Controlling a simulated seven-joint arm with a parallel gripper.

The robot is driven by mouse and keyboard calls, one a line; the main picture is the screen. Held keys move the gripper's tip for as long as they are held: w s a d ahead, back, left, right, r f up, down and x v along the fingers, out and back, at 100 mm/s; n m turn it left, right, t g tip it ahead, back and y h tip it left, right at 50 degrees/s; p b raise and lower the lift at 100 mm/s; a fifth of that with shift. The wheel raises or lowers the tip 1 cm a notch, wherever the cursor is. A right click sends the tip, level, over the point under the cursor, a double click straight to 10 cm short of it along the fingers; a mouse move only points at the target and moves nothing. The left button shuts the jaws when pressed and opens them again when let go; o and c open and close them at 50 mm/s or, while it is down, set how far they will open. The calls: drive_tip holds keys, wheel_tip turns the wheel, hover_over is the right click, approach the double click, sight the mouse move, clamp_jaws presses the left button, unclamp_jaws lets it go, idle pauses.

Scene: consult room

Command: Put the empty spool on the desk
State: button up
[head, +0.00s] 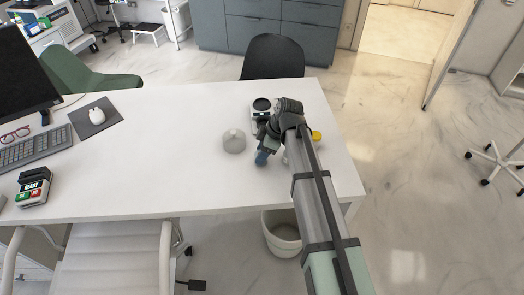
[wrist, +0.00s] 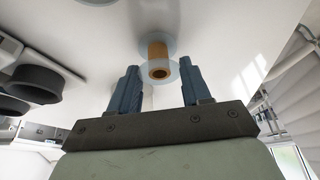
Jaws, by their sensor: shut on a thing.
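The empty spool (wrist: 157,52) has a tan core and pale, see-through flanges. In the wrist view it sits between the two blue fingers of my gripper (wrist: 159,72), which is shut on it. In the head view my gripper (head: 272,156) is over the right part of the white desk (head: 170,180). There the spool is mostly hidden by my wrist and fingers. I cannot tell whether the spool touches the desk top.
A grey dome-shaped thing (head: 234,142) stands left of my gripper. A device with a black round top (head: 262,105) is behind it, and a small yellow thing (head: 316,136) is to its right. A mouse pad (head: 96,118) and keyboard (head: 35,148) lie far left. The desk's middle is clear.

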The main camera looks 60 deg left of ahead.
drive_tip(key=shift+f, duration=0.25)
drive_tip(key=o, duration=1.1)
drive_tip(key=shift+r, duration=0.1)
drive_tip(key=v, duration=1.3)
drive_tip(key=shift+r, duration=0.25)
drive_tip(key=shift+w, duration=0.15)
